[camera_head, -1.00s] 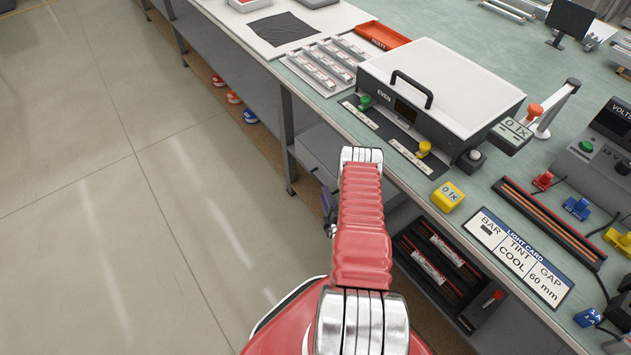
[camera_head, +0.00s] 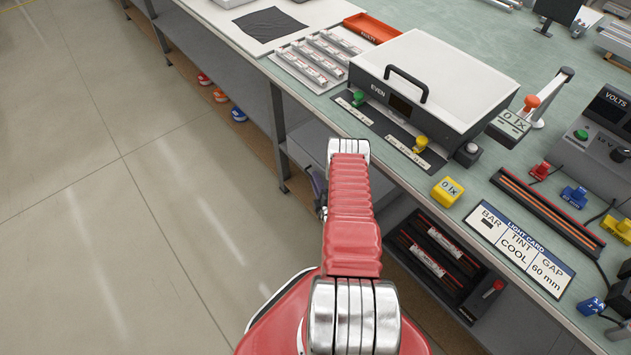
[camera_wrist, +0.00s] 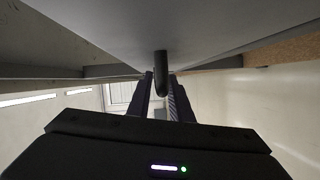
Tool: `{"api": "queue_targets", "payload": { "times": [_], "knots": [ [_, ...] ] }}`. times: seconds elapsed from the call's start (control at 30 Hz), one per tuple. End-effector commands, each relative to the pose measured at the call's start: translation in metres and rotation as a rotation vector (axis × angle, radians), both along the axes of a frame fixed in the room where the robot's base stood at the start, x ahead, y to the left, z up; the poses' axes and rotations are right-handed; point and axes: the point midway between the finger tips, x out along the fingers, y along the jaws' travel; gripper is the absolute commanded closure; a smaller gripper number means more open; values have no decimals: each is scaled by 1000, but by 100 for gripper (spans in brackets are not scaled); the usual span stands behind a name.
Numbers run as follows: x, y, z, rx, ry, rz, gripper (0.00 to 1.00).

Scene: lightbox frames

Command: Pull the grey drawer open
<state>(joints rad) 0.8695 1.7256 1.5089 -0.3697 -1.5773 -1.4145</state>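The grey drawer (camera_head: 308,143) shows as a pale grey box under the bench in the head view, partly behind my arm. In the wrist view, a broad grey surface (camera_wrist: 150,28), which looks like the drawer, fills the top. A dark rounded handle (camera_wrist: 161,70) stands out from it toward the camera. My gripper (camera_wrist: 161,88) is open, with one finger on each side of the handle in the picture and gaps visible beside it. I cannot tell whether a finger touches it. In the head view my gripper (camera_head: 318,190) is mostly hidden by my arm.
The bench (camera_head: 300,100) edge runs above my gripper, with a grey leg (camera_head: 279,135) to the left. A dark rack (camera_head: 435,255) sits on the lower shelf to the right. A white-topped box (camera_head: 440,75) and a yellow cube (camera_head: 447,191) stand on the bench. The floor at left is clear.

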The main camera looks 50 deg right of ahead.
Motion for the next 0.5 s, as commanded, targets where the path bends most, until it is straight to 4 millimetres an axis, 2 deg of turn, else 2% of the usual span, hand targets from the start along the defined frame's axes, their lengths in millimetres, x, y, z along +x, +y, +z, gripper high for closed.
{"api": "queue_targets", "payload": {
  "times": [0.27,0.5],
  "knots": [
    [0,1,0,0,1,1,100],
    [0,1,-1,1,2,2,100]
  ]
}}
